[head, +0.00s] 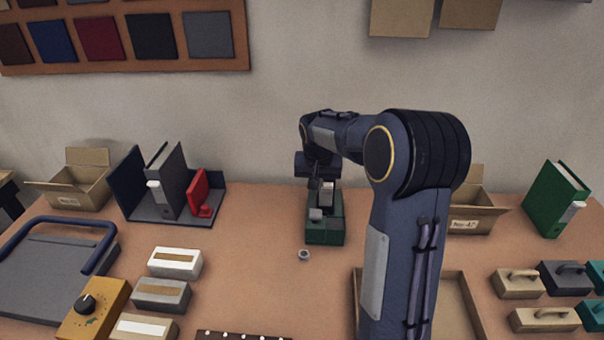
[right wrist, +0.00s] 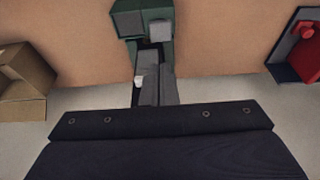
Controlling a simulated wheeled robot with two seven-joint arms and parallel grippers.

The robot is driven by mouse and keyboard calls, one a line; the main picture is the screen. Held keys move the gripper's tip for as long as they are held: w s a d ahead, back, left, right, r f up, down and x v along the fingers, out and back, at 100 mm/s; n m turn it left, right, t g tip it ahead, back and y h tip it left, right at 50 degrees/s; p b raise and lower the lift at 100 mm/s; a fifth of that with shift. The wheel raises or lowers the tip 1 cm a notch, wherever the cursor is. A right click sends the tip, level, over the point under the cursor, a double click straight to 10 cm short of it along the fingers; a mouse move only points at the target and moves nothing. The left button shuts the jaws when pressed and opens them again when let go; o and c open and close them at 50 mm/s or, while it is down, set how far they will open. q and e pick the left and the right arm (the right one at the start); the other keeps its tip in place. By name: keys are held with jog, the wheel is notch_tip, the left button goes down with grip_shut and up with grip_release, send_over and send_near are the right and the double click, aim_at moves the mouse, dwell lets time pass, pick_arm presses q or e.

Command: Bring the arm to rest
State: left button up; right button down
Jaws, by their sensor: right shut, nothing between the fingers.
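My right arm rises from the bottom right of the head view and bends over towards the wall. Its gripper (head: 320,190) points down at the dark green block-like device (head: 326,232) on the table. The right wrist view shows the gripper's grey fingers (right wrist: 150,82) shut together with nothing held. The green device (right wrist: 166,12) with grey parts on top lies just beyond the fingertips there. I cannot tell whether they touch it. My left gripper is not in view.
A bookend stand with a red piece (head: 200,196) and an open carton (head: 80,190) are at left. Another carton (head: 472,222) and a green binder (head: 552,200) are at right. A small round metal piece (head: 304,255) lies in front of the device. The table around it is mostly bare.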

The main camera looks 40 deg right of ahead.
jog(key=s+a+r+n+t+y, duration=0.3)
jog(key=s+a+n+y, duration=0.3)
jog(key=s+a, duration=1.7)
jog(key=s, duration=0.3)
jog(key=shift+s, duration=0.25)
